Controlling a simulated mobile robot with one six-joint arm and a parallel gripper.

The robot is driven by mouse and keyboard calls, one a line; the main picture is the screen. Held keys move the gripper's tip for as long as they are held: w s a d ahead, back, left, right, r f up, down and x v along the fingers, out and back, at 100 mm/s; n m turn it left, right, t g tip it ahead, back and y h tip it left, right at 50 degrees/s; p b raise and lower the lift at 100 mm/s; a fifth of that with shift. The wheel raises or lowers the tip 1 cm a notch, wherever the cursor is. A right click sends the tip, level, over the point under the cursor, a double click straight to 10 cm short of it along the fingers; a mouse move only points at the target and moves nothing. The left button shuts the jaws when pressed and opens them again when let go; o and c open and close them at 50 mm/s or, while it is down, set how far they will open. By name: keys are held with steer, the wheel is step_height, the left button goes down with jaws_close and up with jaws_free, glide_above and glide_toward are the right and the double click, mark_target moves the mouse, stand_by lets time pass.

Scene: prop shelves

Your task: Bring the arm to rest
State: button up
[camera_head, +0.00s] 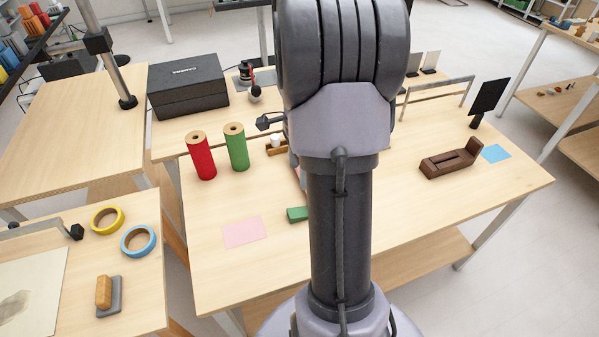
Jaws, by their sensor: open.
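My arm fills the middle of the head view. A dark upright link rises from a pale grey joint at the bottom edge to a large ribbed grey joint at the top edge. A cable runs down the front of the link. My gripper cannot be made out; the arm hides what is behind it. A small dark part (268,122) and a narrow grey piece show just left of the arm, and I cannot tell what they belong to.
The table's front left is mostly clear.

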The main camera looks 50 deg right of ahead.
steer(key=a+r+n+t, duration=0.1)
steer(key=a+r+n, duration=0.3)
steer(key=a, duration=0.3)
steer(key=w+a+r+n+t, duration=0.1)
steer(key=a+r+n, duration=0.25)
steer(key=a, duration=0.35)
steer(key=a+r+n+t, duration=0.1)
steer(key=a+r+n, duration=0.2)
steer(key=a+r, duration=0.35)
steer(key=s+a+n+t+y, duration=0.1)
steer(key=s+a+n, duration=0.3)
steer(key=a, duration=0.3)
steer(key=s+a+n+t+y+b, duration=0.1)
steer(key=s+a+n, duration=0.3)
steer(key=a, duration=0.3)
steer(key=shift+s+n+t, duration=0.4)
steer(key=shift+n, duration=0.35)
steer(key=shift+r, duration=0.1)
